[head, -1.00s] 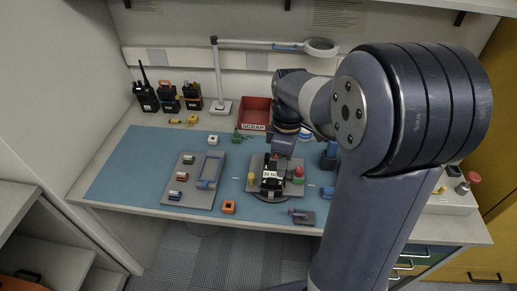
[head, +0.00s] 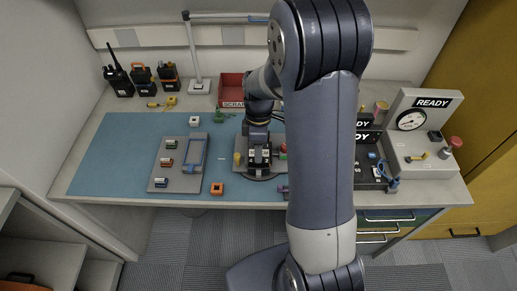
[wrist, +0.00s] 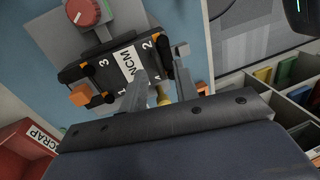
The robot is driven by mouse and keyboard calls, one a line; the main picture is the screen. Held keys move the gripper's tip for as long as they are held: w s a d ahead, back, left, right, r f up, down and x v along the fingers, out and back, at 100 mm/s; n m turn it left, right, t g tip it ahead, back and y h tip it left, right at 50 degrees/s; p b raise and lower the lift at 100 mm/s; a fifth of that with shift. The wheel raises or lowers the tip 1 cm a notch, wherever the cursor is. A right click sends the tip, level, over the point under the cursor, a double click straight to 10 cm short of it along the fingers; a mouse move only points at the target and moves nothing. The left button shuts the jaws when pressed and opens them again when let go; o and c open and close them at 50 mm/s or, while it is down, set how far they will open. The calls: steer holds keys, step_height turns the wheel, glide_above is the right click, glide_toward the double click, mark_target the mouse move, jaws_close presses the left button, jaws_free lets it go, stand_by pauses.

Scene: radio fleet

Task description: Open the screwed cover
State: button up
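A yellow knob (wrist: 163,97) shows beyond the gap. I cannot tell whether a finger touches the face. The screws are too small to make out.
A red knob (wrist: 84,12) and an orange block (wrist: 80,95) are beside the box. A red scrap bin (head: 231,92) stands behind. A grey tray (head: 170,184) with small parts lies left, and a gauge panel (head: 421,135) stands right. My arm hides part of the bench.

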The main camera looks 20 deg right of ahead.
steer(key=shift+f, duration=0.2)
jaws_close()
stand_by(0.6)
